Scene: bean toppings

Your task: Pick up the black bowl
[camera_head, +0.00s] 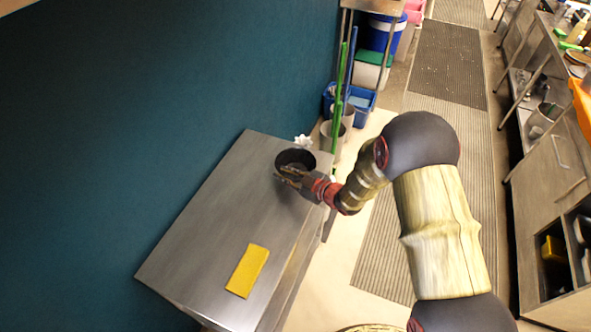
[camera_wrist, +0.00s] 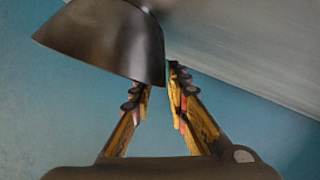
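The black bowl (camera_head: 296,157) is at the far right part of the metal table, its dark hollow facing up in the head view. My gripper (camera_head: 288,176) is at the bowl's near rim. In the wrist view the bowl (camera_wrist: 110,45) fills the upper left, and its wall lies between the tips of my gripper (camera_wrist: 160,78). One finger lies close against the outside of the wall; the other fingertip is hidden behind the rim. The fingers lean in close together and look shut on the wall. I cannot tell whether the bowl touches the table.
The metal table (camera_head: 205,230) holds a yellow cloth (camera_head: 247,270) at its near end. A small white flower-like thing (camera_head: 303,141) is just behind the bowl. A teal wall (camera_head: 150,110) runs along the left. A green pole (camera_head: 340,95) and bins stand beyond the table.

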